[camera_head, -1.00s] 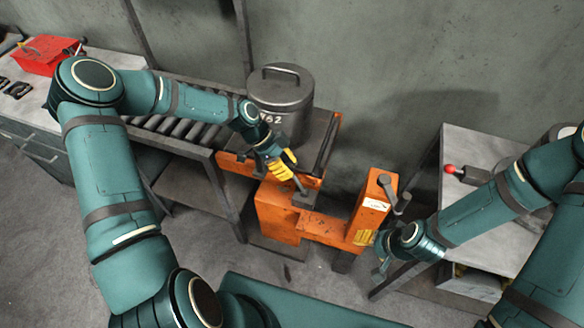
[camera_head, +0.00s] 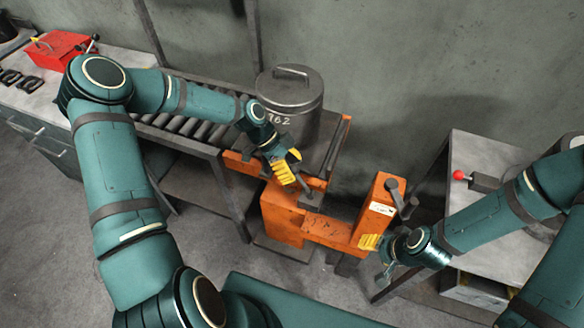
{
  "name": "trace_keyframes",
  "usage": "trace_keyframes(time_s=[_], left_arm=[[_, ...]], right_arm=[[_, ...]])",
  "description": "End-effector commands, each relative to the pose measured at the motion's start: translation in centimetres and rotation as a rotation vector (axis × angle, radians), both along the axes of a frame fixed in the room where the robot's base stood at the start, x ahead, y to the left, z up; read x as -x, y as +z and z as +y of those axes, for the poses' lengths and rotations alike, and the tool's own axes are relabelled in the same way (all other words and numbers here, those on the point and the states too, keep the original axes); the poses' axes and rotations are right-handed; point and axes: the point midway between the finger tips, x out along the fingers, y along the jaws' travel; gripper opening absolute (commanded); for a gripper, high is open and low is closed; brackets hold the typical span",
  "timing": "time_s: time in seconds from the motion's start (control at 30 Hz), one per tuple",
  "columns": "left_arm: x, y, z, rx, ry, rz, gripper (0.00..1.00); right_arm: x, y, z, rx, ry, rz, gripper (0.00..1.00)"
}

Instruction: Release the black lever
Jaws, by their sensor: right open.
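A dark lever (camera_head: 305,187) stands tilted on top of the orange press frame (camera_head: 325,234). My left gripper (camera_head: 288,167), with yellow finger pads, is at its upper end. The pads hide the lever's top, and I cannot tell whether they are shut on it or only beside it. Another dark lever (camera_head: 397,197) with a round end is on the orange post at the right. My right gripper (camera_head: 377,252) is open just below this post, with a yellow pad close to its lower side; the arm hides part of it.
A lidded grey metal pot (camera_head: 290,105) stands behind the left gripper, by a roller conveyor (camera_head: 190,128). A red box (camera_head: 58,50) is on the far-left bench. A grey table (camera_head: 480,150) with a red-knobbed handle (camera_head: 458,175) is at right.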

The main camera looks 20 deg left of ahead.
Motion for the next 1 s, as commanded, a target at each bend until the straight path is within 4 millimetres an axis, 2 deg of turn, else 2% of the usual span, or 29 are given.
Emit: trace_keyframes(time_s=[0.17,0.27,0.6,0.73,1.0], left_arm=[[-0.1,0.4,0.3,0.0,0.0,0.0,0.65],[-0.2,1.3,1.1,-0.001,0.002,-0.001,0.65],[-0.8,6.5,5.4,-0.002,0.004,-0.002,0.65],[-1.0,8.1,6.6,-0.002,0.002,-0.002,0.65],[-1.1,9.3,7.6,0.0,0.001,-0.001,0.65]], right_arm=[[0.0,0.0,0.0,0.0,0.0,0.0,0.55],[0.0,0.0,0.0,0.0,0.0,0.0,0.55],[0.0,0.0,0.0,0.0,0.0,0.0,0.55],[0.0,0.0,0.0,0.0,0.0,0.0,0.55],[0.0,0.0,0.0,0.0,0.0,0.0,0.55]])
